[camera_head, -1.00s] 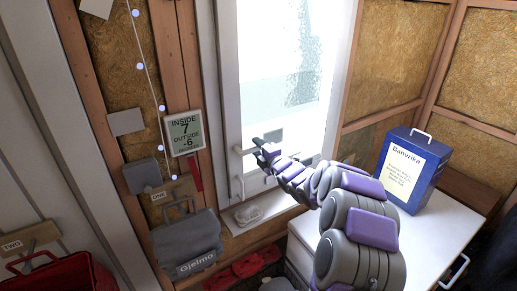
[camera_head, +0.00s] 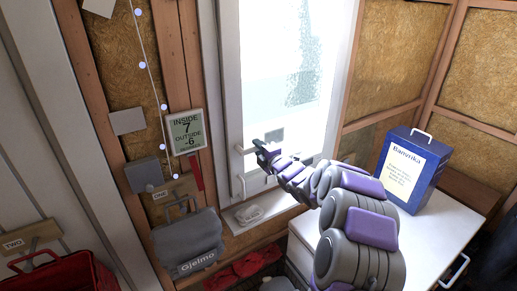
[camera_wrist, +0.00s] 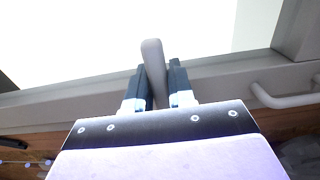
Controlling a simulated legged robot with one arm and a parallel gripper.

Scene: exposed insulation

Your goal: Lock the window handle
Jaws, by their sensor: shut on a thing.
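The window handle (camera_head: 242,150) is a pale grey lever on the left side of the white window frame (camera_head: 228,95). My gripper (camera_head: 260,147) is at it, reaching in from the right. In the wrist view, my gripper (camera_wrist: 159,85) has its two dark fingers on either side of the rounded grey lever (camera_wrist: 152,55), shut on it. The lever's tip stands out past the fingers, over the bright pane. Its base is hidden by the gripper. A second, fixed white bar (camera_wrist: 285,98) is on the frame, below the handle in the head view (camera_head: 241,186).
A white cabinet (camera_head: 425,240) with a blue box (camera_head: 412,170) stands at the right, under my arm. A white object (camera_head: 248,214) lies on the sill. A display (camera_head: 186,132), a red tool (camera_head: 195,173) and a grey bag (camera_head: 188,240) hang left of the window.

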